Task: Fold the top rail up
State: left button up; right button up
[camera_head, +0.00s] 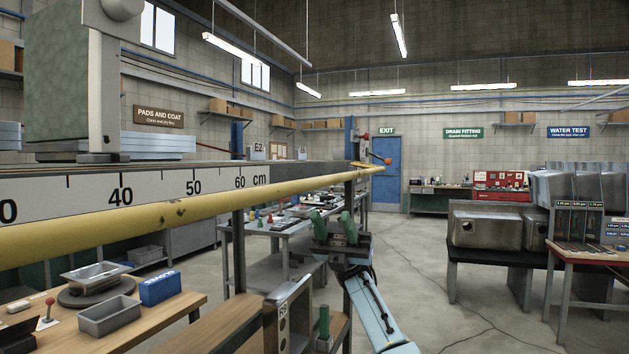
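A yellow rail (180,210) runs from the left edge of the head view away towards the blue door. It lies just below a white centimetre scale (145,192) on the edge of a raised bench top. A small orange knob (388,160) shows near its far end. My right gripper (334,226) has green fingertips pointing up, with a clear gap between them. It is open and empty, below and to the right of the rail in the picture; I see no contact. My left gripper is not in view.
A wooden bench (185,302) at lower left holds grey trays (109,314) and a blue box (160,288). Dark posts (239,250) stand under the rail. Metal sinks (490,229) sit on a dark table at right. The floor (415,270) between is clear.

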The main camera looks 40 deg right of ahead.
aim_at(315, 183)
jog(key=p+x, duration=0.2)
jog(key=x, duration=0.8)
jog(key=shift+a+r, duration=0.2)
jog(key=shift+r, duration=0.05)
grip_shut()
